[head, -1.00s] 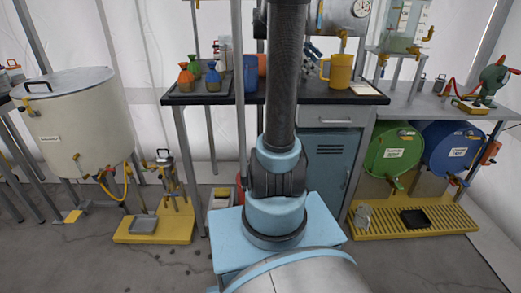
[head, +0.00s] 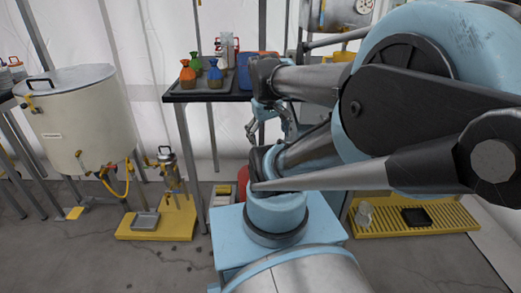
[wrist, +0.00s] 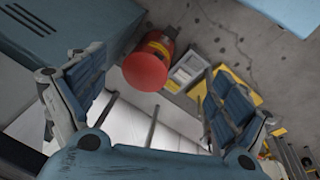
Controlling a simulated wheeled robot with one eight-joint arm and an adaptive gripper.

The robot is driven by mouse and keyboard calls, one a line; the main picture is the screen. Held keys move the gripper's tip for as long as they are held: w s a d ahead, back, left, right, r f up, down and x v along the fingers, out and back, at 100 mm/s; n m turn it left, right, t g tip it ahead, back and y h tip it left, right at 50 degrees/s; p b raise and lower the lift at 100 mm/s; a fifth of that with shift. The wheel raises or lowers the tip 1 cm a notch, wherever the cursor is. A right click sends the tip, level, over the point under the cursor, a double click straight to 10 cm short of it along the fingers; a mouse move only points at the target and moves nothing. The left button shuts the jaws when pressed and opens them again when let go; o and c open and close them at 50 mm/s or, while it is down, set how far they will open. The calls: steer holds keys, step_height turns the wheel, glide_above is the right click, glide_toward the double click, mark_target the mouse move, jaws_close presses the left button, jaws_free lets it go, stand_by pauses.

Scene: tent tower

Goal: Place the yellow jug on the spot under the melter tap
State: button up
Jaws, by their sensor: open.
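The yellow jug is mostly hidden behind my arm; a small strip of yellow that seems to be its rim (head: 343,57) shows at the back bench. A big cream tank with a lid (head: 80,120), which looks like the melter, stands at the left.
A tray with coloured bottles (head: 200,82) stands on the bench's left end. A yellow floor stand (head: 160,222) holds a small device and a grey pan. A red cylinder (wrist: 146,70) stands below the bench. A yellow grate (head: 440,218) lies at the right.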

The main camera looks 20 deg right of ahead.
steer(key=shift+m+y, duration=0.8)
steer(key=s+a+f, duration=0.2)
steer(key=a+f, duration=0.1)
steer(key=shift+s+a+f, duration=0.15)
steer(key=shift+a+f, duration=0.05)
steer(key=shift+a, duration=0.05)
steer(key=shift+w+f, duration=0.2)
steer(key=shift+w, duration=0.2)
steer(key=shift+c, duration=0.6)
